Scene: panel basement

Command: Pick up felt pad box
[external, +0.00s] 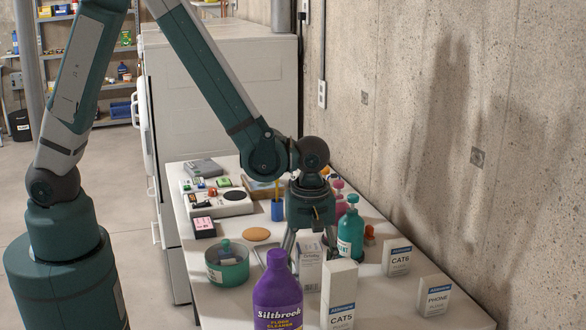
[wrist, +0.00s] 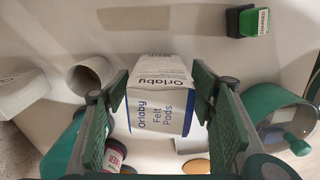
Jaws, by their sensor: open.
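The felt pad box (wrist: 160,108) is a white carton with blue lettering, "Orlaby Felt Pads", in the middle of the wrist view. In the external view a white carton (external: 311,276) that looks like the same box stands on the table under my gripper (external: 309,248), partly hidden by the purple bottle. My gripper in the wrist view (wrist: 161,95) is open, with one finger on each side of the box. Small gaps seem to show between the pads and the box; contact is hard to judge.
A purple cleaner bottle (external: 278,295) and a CAT5 box (external: 339,295) stand close in front. A green pot (external: 227,266) is to the left, a teal bottle (external: 351,230) to the right. Other boxes (external: 397,258) stand near the concrete wall. The wrist view shows a white cylinder (wrist: 88,75) nearby.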

